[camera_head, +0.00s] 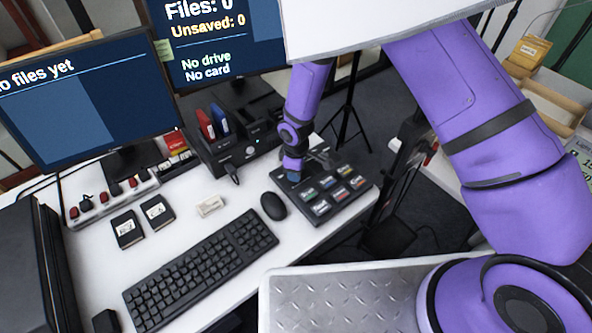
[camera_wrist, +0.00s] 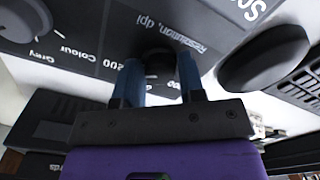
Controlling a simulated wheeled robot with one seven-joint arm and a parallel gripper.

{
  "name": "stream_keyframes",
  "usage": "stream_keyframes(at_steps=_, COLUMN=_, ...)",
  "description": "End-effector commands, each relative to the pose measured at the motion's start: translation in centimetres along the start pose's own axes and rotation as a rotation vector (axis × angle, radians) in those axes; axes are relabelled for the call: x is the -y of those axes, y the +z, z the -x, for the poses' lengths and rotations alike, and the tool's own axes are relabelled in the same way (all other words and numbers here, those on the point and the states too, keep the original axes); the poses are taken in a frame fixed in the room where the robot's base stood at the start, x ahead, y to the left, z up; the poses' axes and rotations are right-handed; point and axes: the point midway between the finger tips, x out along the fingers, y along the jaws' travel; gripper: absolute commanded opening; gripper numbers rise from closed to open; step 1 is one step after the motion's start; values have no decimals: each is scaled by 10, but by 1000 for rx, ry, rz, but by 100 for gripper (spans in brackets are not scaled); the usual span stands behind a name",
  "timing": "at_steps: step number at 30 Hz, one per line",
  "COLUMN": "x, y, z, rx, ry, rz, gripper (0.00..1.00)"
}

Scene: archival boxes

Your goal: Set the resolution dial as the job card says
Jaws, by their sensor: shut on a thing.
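The control panel (camera_head: 345,209) stands at the right end of the white desk, with several small coloured-label buttons on it. My gripper (camera_head: 293,174) is over the panel's back left corner. In the wrist view, my gripper's blue fingers (camera_wrist: 159,78) are shut around a dark round dial (camera_wrist: 160,52). The upside-down label "Resolution, dpi" (camera_wrist: 182,37) is beside it. A number ending in "200" (camera_wrist: 128,68) shows near the left finger. The fingers hide most of the dial, so I cannot tell its setting.
On the desk are a mouse (camera_head: 273,206), a keyboard (camera_head: 200,270) and two monitors. A card (camera_head: 581,152) at the right edge is unreadable.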

Motion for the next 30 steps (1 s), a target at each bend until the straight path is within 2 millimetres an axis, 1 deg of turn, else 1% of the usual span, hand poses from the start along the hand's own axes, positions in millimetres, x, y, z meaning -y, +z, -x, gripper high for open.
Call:
stream_keyframes(at_steps=12, x=0, y=0, z=0, rx=-1, ry=0, rz=-7, gripper=13)
stream_keyframes(at_steps=13, x=0, y=0, z=0, rx=-1, ry=0, rz=-7, gripper=43)
stream_keyframes(at_steps=14, x=0, y=0, z=0, rx=-1, ry=0, rz=-7, gripper=50)
stream_keyframes(at_steps=15, x=0, y=0, z=0, rx=-1, ry=0, rz=-7, gripper=59)
stream_keyframes(at_steps=16, x=0, y=0, z=0, rx=-1, ry=0, rz=-7, gripper=62)
stream_keyframes(at_steps=25, x=0, y=0, z=2, rx=-1, ry=1, rz=-6, gripper=62)
stream_keyframes(at_steps=28, x=-1, y=-1, z=10, rx=-3, ry=2, rz=-6, gripper=62)
stream_keyframes(at_steps=30, x=-1, y=-1, z=18, rx=-2, ry=1, rz=-6, gripper=62)
